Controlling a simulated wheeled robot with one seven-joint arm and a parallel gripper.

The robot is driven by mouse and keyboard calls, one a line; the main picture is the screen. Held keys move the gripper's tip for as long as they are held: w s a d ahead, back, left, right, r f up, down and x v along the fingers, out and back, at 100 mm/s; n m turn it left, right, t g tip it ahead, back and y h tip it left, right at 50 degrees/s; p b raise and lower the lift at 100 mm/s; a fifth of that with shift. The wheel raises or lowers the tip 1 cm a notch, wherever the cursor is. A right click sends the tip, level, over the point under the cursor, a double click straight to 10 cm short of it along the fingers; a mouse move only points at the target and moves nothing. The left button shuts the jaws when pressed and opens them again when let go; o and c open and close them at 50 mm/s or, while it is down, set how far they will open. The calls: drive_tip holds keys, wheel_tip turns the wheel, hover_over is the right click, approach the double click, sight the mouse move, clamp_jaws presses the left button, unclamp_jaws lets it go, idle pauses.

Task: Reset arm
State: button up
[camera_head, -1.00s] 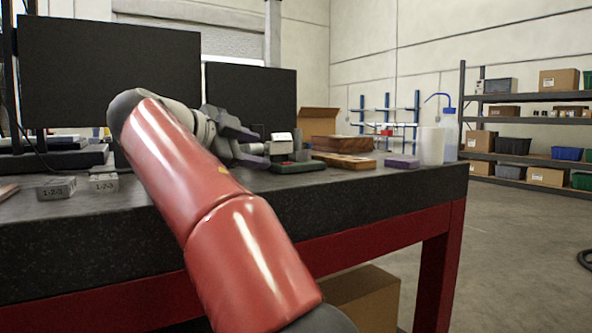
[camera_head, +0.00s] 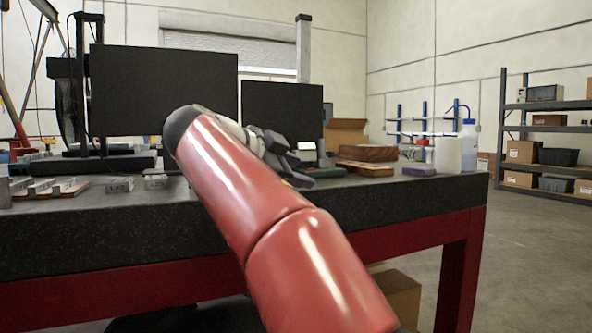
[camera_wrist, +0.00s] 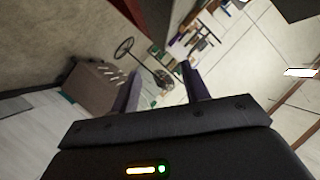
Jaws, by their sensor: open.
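My gripper (camera_head: 290,160) is above the dark tabletop (camera_head: 350,197), behind my red arm, which hides part of it. In the wrist view my gripper (camera_wrist: 160,88) shows two purple-grey fingers spread apart, with nothing between them. Beyond the fingers, the wrist view shows the room tilted, with blurred shelving and wall far off. A mould part (camera_head: 306,151) with a pale top shows just right of the gripper in the head view; I cannot tell whether they touch.
Two black monitors (camera_head: 165,100) stand at the back. Wooden blocks (camera_head: 368,153), a purple block (camera_head: 419,171) and a white container (camera_head: 447,154) are on the right of the table. Marked grey blocks (camera_head: 118,184) lie on the left. The floor (camera_head: 530,250) at right is clear.

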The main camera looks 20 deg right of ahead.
drive_tip(key=s+a+f+n+y+p, duration=0.1)
drive_tip(key=s+a+f+n+y, duration=0.1)
drive_tip(key=s+f+n+y, duration=0.2)
drive_tip(key=s+a+f+n+y+p, duration=0.1)
drive_tip(key=s+a+f+n+y, duration=0.2)
drive_tip(key=s+f+n, duration=0.7)
drive_tip(key=s+a+f+n+y+p, duration=0.1)
drive_tip(key=s+a+f+n+y, duration=0.2)
drive_tip(key=f, duration=1.7)
drive_tip(key=s+n+y, duration=0.3)
drive_tip(key=s+n, duration=0.1)
drive_tip(key=s, duration=0.2)
drive_tip(key=shift+s, duration=0.4)
